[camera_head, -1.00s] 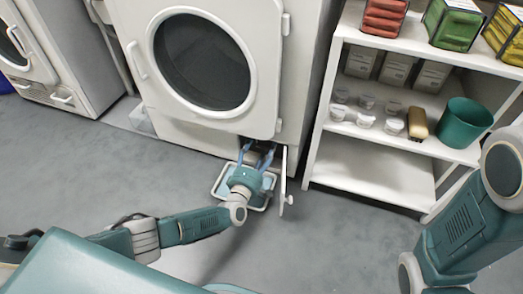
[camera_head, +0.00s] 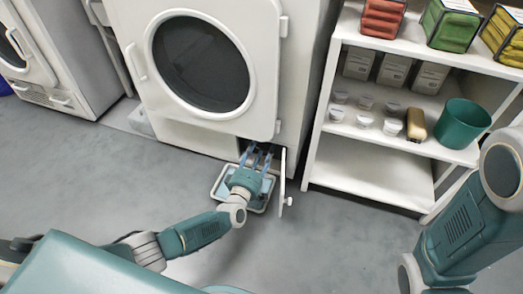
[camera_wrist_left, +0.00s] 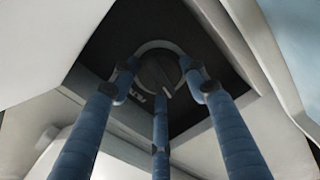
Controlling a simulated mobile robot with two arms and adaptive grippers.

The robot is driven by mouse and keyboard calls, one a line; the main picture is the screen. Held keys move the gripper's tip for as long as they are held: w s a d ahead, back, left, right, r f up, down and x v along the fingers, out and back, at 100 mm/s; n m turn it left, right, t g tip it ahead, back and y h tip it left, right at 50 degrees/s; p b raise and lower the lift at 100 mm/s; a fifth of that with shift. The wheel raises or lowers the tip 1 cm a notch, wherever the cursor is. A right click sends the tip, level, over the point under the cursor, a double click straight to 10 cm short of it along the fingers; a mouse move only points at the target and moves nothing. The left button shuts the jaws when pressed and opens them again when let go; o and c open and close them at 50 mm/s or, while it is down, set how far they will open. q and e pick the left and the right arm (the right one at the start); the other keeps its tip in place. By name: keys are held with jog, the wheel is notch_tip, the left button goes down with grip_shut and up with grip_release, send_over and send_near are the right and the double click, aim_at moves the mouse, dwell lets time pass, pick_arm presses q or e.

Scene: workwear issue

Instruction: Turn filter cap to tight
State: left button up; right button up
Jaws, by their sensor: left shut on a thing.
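The filter cap (camera_wrist_left: 157,72) is a dark round knob with a pale pointer line, set in a dark recess low on the washing machine. The left wrist view shows it between the blue fingers of my left gripper (camera_wrist_left: 160,85), which is shut on it. The pale line slants down to the right. In the head view my left gripper (camera_head: 257,158) reaches into the open hatch, and the cap is hidden there. The small hatch door (camera_head: 283,182) stands open to the right. My right arm shows at the right edge, but its gripper is out of view.
A white tray (camera_head: 218,187) lies on the floor under my left gripper. The washing machine (camera_head: 206,128) stands above the hatch. A shelf (camera_head: 365,178) with jars, boxes and a green bin (camera_head: 462,124) stands to the right. The grey floor at left is clear.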

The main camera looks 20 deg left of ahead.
pick_arm(q)
jog(key=m, duration=0.4)
jog(key=shift+a+m+p, duration=0.3)
jog(key=shift+a+p, duration=0.05)
jog(key=shift+p, duration=0.05)
jog(key=m, duration=0.3)
jog(key=shift+r+m+p, duration=0.1)
jog(key=shift+m+p, duration=0.2)
jog(key=shift+p, duration=0.05)
jog(key=m, duration=0.5)
jog(key=shift+d+p, duration=0.1)
jog(key=shift+p, duration=0.2)
jog(key=shift+c, duration=0.2)
jog(key=shift+r+m, duration=0.2)
jog(key=shift+m, duration=0.7)
jog(key=shift+w, duration=0.1)
jog(key=shift+r, duration=0.15)
jog(key=o, duration=1.2)
jog(key=shift+d, duration=0.15)
